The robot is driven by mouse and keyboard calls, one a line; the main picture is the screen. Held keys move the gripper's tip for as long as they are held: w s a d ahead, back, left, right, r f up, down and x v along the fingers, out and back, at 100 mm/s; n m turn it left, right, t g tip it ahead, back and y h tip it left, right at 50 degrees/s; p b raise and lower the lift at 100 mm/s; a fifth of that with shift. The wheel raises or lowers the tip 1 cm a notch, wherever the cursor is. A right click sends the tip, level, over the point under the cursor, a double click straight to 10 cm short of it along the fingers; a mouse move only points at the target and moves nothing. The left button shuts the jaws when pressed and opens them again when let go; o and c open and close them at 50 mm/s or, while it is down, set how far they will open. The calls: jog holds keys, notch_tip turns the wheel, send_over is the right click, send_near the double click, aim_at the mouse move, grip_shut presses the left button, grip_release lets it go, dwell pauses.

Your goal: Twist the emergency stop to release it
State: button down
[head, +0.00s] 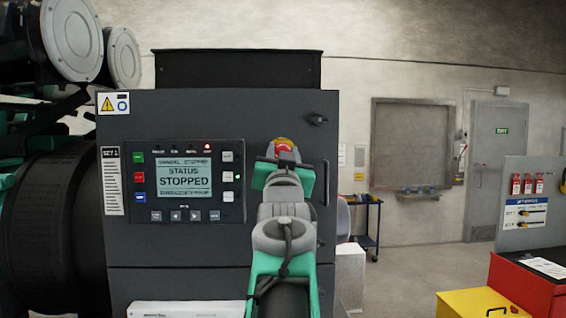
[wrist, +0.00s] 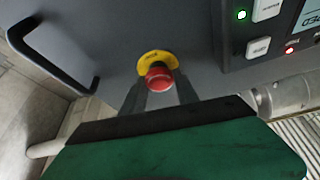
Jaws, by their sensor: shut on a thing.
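The emergency stop (wrist: 159,79) is a red mushroom button on a yellow collar, on the dark front of the genset cabinet. In the head view only its top (head: 283,143) shows above my gripper, and the rest is hidden. My gripper (wrist: 160,92) has its two dark fingers on either side of the red button and is shut on it. In the head view my gripper (head: 285,162) reaches up in front of the panel. The control panel (head: 240,147) left of it has a screen reading "STATUS STOPPED", with a red light lit above.
A black door handle (wrist: 50,55) sticks out from the cabinet close to my gripper. A rotary knob (head: 317,119) sits above right of the button. A red and yellow cabinet (head: 535,290) stands at the right. Open floor (head: 405,270) lies between.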

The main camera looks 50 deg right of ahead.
jog(key=shift+a+m+g+h+b, duration=0.1)
jog(key=shift+m+g+h+b, duration=0.15)
jog(key=shift+m+g+b, duration=0.75)
jog(key=shift+d+m+g+h+b, duration=0.15)
jog(key=shift+m+b, duration=0.25)
jog(key=shift+m, duration=1.35)
jog(key=shift+a+m+g+h+b, duration=0.15)
jog(key=shift+m+g+h+b, duration=0.15)
jog(key=shift+m+g+b, duration=0.75)
jog(key=shift+r+m+p, duration=0.15)
jog(key=shift+m+p, duration=0.2)
jog(key=shift+m, duration=0.05)
jog(key=c, duration=0.9)
grip_release()
jog(key=shift+c, duration=0.2)
jog(key=b+v, duration=0.3)
jog(key=v, duration=0.4)
jog(key=shift+s+a+f, duration=0.2)
jog(key=shift+f, duration=0.1)
